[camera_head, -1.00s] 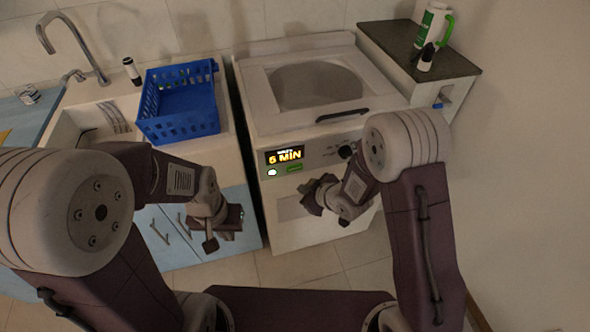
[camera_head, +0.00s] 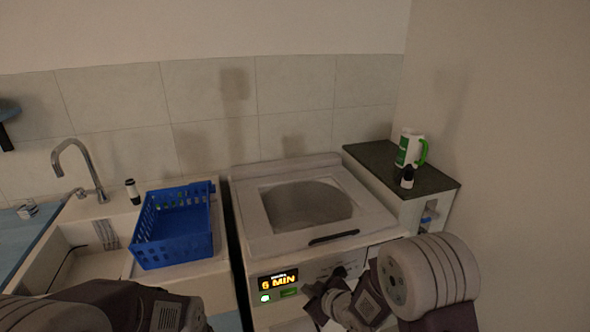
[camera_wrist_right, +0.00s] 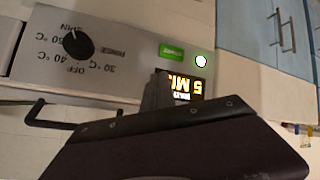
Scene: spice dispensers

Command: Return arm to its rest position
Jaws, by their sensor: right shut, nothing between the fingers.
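My right gripper (camera_head: 318,298) is shut and empty. In the head view it is low, in front of the washing machine's front panel, at the bottom edge of the picture. In the right wrist view the dark gripper body (camera_wrist_right: 185,145) covers the lower middle, close to the panel and partly over the lit display (camera_wrist_right: 184,90). My left arm (camera_head: 120,305) shows only in part at the bottom left. Its gripper is out of the picture.
The white top-loading washing machine (camera_head: 262,236) has a lit minutes display (camera_head: 278,282) and a knob (camera_wrist_right: 78,44). A blue basket (camera_head: 172,252) stands by the sink at left. A white-green jug (camera_head: 408,148) and small bottle (camera_head: 407,178) stand on the dark-topped cabinet (camera_head: 375,160) at right.

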